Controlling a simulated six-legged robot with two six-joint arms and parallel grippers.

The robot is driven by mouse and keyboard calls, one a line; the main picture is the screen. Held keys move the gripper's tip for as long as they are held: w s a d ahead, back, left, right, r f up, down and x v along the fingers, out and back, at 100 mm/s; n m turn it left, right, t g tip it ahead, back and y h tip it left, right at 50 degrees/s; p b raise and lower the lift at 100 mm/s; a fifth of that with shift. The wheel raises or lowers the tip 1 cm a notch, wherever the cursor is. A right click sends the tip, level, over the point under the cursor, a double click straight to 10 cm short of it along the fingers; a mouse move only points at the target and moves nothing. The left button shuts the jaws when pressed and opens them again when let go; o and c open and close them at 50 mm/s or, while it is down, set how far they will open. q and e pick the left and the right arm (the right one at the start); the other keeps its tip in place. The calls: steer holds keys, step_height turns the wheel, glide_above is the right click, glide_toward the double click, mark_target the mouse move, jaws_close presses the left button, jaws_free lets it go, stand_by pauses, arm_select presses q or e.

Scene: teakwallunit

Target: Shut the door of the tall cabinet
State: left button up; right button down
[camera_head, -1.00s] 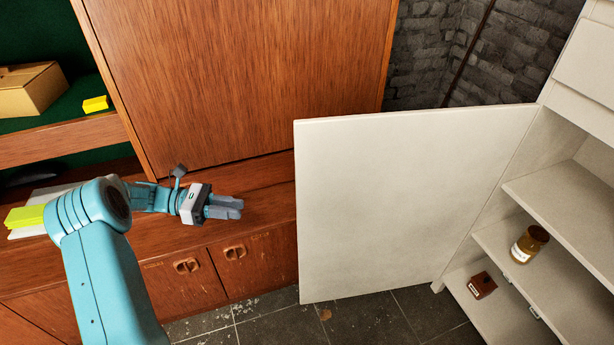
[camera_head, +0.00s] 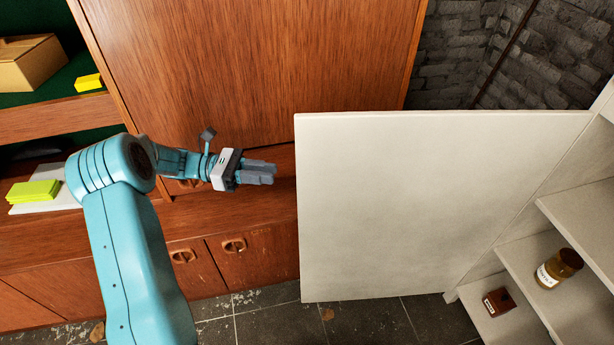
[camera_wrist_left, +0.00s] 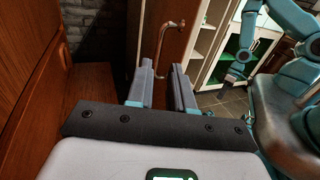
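The tall cabinet's door (camera_head: 420,210) stands wide open, its pale inner face toward the head camera. In the left wrist view its other face (camera_wrist_left: 188,45) looks brown and carries a copper-coloured bar handle (camera_wrist_left: 160,47). The white tall cabinet (camera_head: 570,215) is at the right edge; it also shows in the left wrist view (camera_wrist_left: 216,40). My left gripper (camera_head: 275,173) is just left of the door's free edge, its fingers pointing right, apart and empty. In the left wrist view the fingers (camera_wrist_left: 163,66) point toward the handle. My right gripper (camera_wrist_left: 232,76) is small there, its fingers unclear.
A brown wall unit (camera_head: 250,70) with low drawers or doors fills the left. A box (camera_head: 30,62), a yellow block (camera_head: 88,82) and a yellow-green stack (camera_head: 33,191) lie on it. A jar (camera_head: 560,267) and a small brown box (camera_head: 498,302) stand inside the cabinet. Tiled floor (camera_head: 370,325) lies below.

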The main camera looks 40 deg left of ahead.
mark_target(305, 178)
arm_select(q)
steer(key=b+x, duration=0.1)
steer(key=x, duration=0.8)
steer(key=shift+d, duration=0.3)
jaws_close()
stand_by(0.9)
